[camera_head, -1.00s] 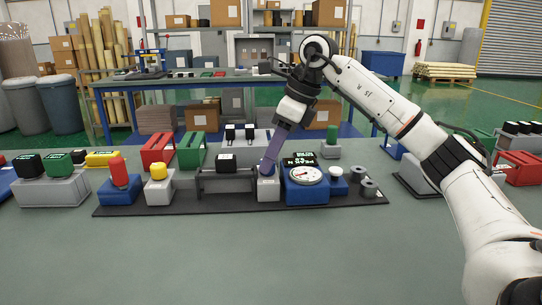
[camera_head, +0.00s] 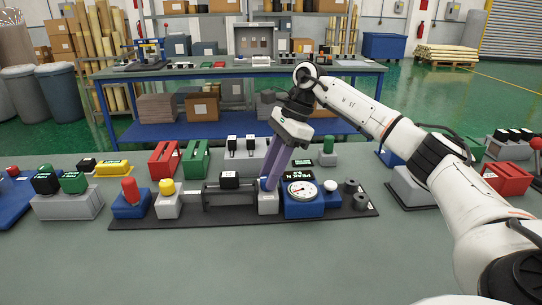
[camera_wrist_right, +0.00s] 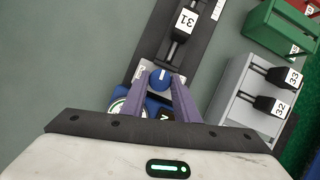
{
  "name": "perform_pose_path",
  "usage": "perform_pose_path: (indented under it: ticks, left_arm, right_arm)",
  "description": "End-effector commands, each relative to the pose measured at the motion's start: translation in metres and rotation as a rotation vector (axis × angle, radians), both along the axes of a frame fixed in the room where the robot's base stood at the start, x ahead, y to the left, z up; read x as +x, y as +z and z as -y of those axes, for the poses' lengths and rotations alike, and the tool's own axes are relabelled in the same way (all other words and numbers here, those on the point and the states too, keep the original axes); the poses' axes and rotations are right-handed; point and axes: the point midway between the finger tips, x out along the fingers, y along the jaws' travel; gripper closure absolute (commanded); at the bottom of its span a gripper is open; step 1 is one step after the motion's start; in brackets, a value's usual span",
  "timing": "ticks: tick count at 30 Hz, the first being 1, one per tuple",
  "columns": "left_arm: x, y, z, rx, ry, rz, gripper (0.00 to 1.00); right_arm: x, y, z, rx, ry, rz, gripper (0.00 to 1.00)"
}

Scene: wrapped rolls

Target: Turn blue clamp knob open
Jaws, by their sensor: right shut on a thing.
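The blue clamp knob (camera_wrist_right: 160,78) shows in the right wrist view, round with a white mark, between the two purple fingertips. In the head view it sits on a small light-grey block (camera_head: 268,205) and is mostly hidden by the fingers. My right gripper (camera_head: 270,184) reaches down onto it from above, tilted, and is shut on the knob; its fingers also show in the right wrist view (camera_wrist_right: 161,82). A black rail part labelled 31 (camera_wrist_right: 185,22) lies in line with the knob. My left gripper is not in view.
A blue gauge box (camera_head: 303,208) stands just right of the grey block on the black mat (camera_head: 225,219). Red-topped (camera_head: 130,190) and yellow-topped (camera_head: 167,187) blocks stand left. Grey, green and red fixtures are behind. The front of the table is clear.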

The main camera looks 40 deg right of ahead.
Motion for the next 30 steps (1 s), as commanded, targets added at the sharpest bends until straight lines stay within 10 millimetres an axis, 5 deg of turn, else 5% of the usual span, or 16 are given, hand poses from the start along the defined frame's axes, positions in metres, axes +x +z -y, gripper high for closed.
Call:
perform_pose_path:
  ticks: [15,30]
  left_arm:
    - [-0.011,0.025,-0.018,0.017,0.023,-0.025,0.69]
    - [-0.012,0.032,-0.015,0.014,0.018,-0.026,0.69]
  right_arm:
    - [0.004,0.003,0.0,0.002,0.368,0.001,0.95]
    - [0.004,0.0,0.0,0.0,0.454,0.001,0.95]
